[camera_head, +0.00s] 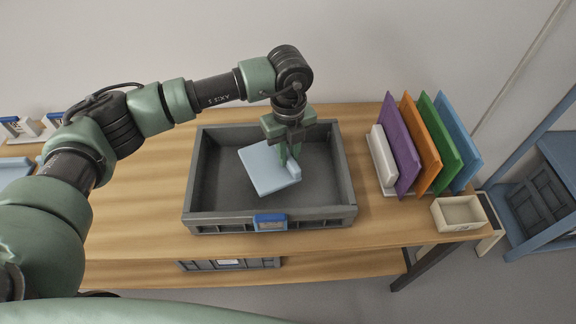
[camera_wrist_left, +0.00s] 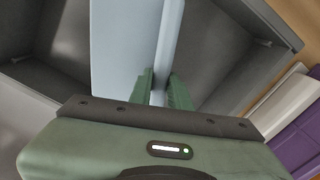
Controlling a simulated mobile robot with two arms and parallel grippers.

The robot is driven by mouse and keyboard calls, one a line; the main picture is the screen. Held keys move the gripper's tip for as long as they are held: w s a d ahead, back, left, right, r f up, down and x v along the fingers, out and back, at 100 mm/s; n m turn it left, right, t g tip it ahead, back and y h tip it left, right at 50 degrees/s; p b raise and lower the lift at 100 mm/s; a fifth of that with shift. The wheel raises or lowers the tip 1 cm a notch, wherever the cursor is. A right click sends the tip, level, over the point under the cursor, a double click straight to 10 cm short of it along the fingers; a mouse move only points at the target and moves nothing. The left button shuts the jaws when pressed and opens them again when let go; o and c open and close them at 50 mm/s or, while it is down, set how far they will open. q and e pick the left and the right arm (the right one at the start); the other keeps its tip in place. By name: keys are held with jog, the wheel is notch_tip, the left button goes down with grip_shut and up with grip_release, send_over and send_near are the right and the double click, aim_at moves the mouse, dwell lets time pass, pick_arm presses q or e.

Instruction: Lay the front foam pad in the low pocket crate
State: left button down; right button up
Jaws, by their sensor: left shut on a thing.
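A light blue foam pad (camera_head: 265,170) with a raised rib along one side is inside the outline of the grey low crate (camera_head: 270,216) in the head view. My left gripper (camera_head: 290,160) points down over the crate and is shut on the pad's rib. In the left wrist view, the pad (camera_wrist_left: 122,45) runs up from between the green fingers (camera_wrist_left: 159,88). The pad looks tilted and turned against the crate walls. I cannot tell whether it touches the crate floor. My right gripper is not in view.
The crate stands on a wooden table (camera_head: 130,215) with a blue label in front. To its right, purple, orange, green and blue panels (camera_head: 418,145) stand in a rack. A small cream tray (camera_head: 459,214) lies at the right edge. Another crate (camera_head: 228,264) sits on the lower shelf.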

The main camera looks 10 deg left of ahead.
aim_at(288, 170)
pick_arm(q)
notch_tip(288, 170, down, 6)
jog(key=shift+r, duration=0.15)
dwell(0.3)
jog(key=shift+f, duration=0.25)
jog(key=c, duration=1.3)
grip_release()
jog(key=shift+r, duration=0.4)
notch_tip(288, 170, up, 12)
jog(key=shift+f+b, duration=0.25)
jog(key=shift+b, duration=0.15)
